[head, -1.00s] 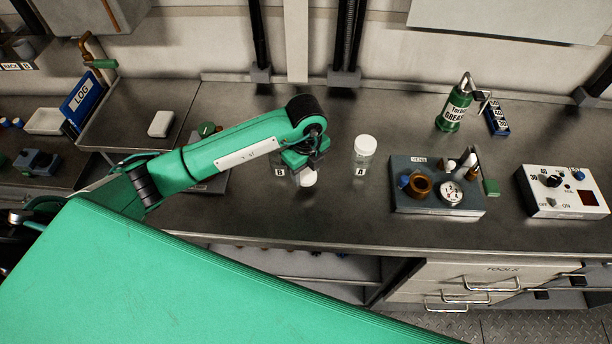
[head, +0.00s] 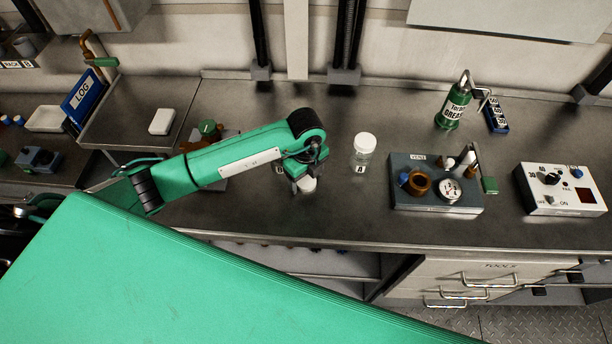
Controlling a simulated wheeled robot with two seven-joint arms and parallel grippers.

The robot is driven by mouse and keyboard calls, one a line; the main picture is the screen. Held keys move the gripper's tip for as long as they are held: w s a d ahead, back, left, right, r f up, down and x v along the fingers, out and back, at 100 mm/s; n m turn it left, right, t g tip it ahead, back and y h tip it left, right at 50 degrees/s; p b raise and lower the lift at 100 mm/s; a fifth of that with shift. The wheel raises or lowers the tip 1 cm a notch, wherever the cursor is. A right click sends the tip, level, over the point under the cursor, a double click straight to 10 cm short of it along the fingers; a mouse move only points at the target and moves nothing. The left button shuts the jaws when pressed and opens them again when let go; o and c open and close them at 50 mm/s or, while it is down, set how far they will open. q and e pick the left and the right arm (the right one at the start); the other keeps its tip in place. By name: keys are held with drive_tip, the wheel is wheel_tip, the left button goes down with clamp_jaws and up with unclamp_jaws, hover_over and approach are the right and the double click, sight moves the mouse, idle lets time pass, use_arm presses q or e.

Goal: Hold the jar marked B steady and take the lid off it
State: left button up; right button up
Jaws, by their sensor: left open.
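My left gripper (head: 303,176) reaches in from the left over the metal bench. It is open, with its fingers pointing down at a white lid (head: 308,185). Beside it, a small label marked B (head: 279,169) is partly covered by the gripper; the jar's body is mostly hidden, and I cannot tell whether the jar is upright or tilted. I cannot tell whether the fingers touch it. A clear jar marked A (head: 361,160) with a white lid stands upright to the right. My right gripper is not in view.
A grey fixture with a gauge (head: 433,202) and a white control box (head: 560,196) stand to the right. A green grease bottle (head: 452,108) is behind. A grey plate with a green knob (head: 207,128) lies behind my left arm. The bench front (head: 330,232) is bare.

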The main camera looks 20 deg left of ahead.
sight(306, 180)
use_arm(q)
drive_tip(key=shift+r, duration=0.1)
drive_tip(key=shift+r, duration=0.2)
wheel_tip(306, 180, up, 12)
drive_tip(key=b, duration=0.4)
drive_tip(key=shift+f, duration=0.15)
